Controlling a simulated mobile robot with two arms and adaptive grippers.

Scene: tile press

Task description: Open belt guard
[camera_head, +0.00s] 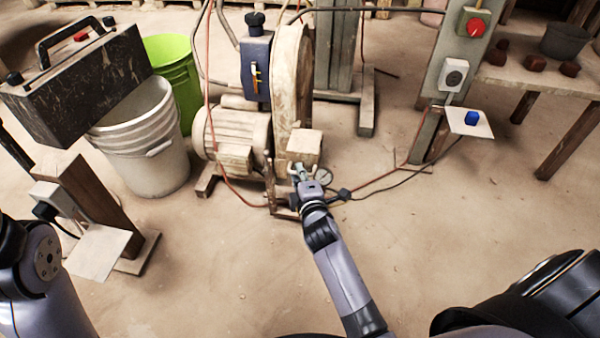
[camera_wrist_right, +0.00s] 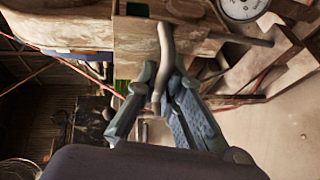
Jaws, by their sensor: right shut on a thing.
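The belt guard (camera_head: 291,75) is a tall, worn cream cover with a rounded top, standing beside the motor (camera_head: 232,130). It looks closed in the head view, though its far side is hidden. My right gripper (camera_head: 299,176) is low in front of it, just below a cream box-like part (camera_head: 304,146). In the right wrist view my right gripper (camera_wrist_right: 160,88) is shut on a bent grey metal handle (camera_wrist_right: 166,45), with a finger on each side of it. Which part the handle joins is hard to tell. My left arm shows at the lower left, but its gripper is out of view.
A pressure gauge (camera_head: 325,176) sits close to the right of my right gripper. Cables and a red hose cross the floor. A white bucket (camera_head: 150,150) and green bucket (camera_head: 176,70) stand left. A control post (camera_head: 455,60) and wooden table (camera_head: 545,82) stand right.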

